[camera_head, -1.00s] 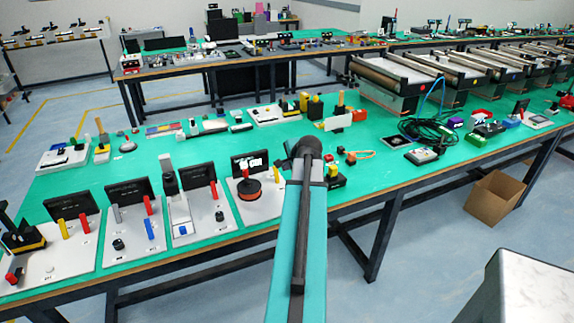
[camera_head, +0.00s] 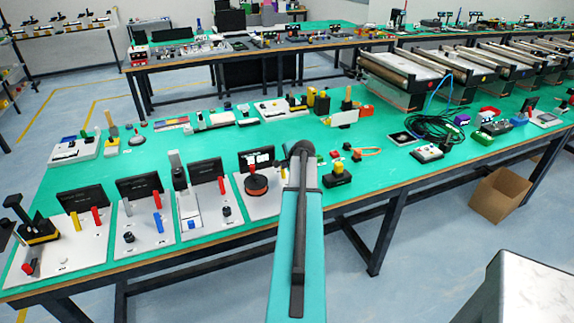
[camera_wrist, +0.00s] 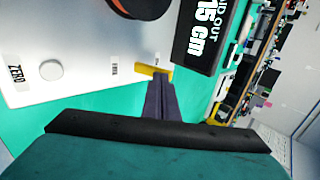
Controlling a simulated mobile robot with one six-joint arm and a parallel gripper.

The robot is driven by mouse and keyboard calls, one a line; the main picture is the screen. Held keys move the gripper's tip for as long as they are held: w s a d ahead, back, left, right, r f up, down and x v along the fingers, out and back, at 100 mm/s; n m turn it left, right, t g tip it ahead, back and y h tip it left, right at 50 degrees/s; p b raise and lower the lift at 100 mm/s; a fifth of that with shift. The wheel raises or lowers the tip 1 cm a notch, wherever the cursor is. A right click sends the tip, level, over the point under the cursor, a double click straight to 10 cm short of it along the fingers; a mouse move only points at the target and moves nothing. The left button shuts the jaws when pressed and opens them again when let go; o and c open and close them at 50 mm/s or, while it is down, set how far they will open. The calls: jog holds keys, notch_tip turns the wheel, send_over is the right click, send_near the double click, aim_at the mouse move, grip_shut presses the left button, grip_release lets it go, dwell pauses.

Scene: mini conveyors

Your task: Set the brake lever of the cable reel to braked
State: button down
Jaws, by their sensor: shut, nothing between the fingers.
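The cable reel (camera_head: 257,186) is a dark and orange-red drum on a white board; its edge also shows at the top of the wrist view (camera_wrist: 140,8). Behind it stands a black display (camera_head: 257,160), which reads "15 cm" in the wrist view (camera_wrist: 205,35). A yellow lever (camera_wrist: 150,71) sits at the board's edge, close to small printed labels. My gripper (camera_wrist: 160,88) is shut and empty, its dark fingertips right at the yellow lever; I cannot tell whether they touch it. In the head view my arm hides the gripper.
A round grey button (camera_wrist: 50,70) marked ZERO is on the same board. More boards with levers and displays (camera_head: 140,188) stand to the left. A black and yellow block (camera_head: 337,174) lies to the right of my arm, with a coiled dark cable (camera_head: 437,131) farther right.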

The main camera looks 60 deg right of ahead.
jog(key=shift+w+d+f, duration=0.15)
jog(key=shift+w+d, duration=0.05)
jog(key=shift+w, duration=0.15)
jog(key=shift+w+d+f+b, duration=0.25)
jog(key=shift+w+d+b, duration=0.1)
jog(key=shift+w+b, duration=0.15)
jog(key=shift+w+d+r, duration=0.1)
jog(key=shift+r, duration=0.25)
jog(key=shift+f+b, duration=0.1)
jog(key=shift+b, duration=0.2)
jog(key=shift+s+a+f, duration=0.25)
jog(key=shift+s+a, duration=0.1)
jog(key=shift+s, duration=0.2)
jog(key=shift+a, duration=0.1)
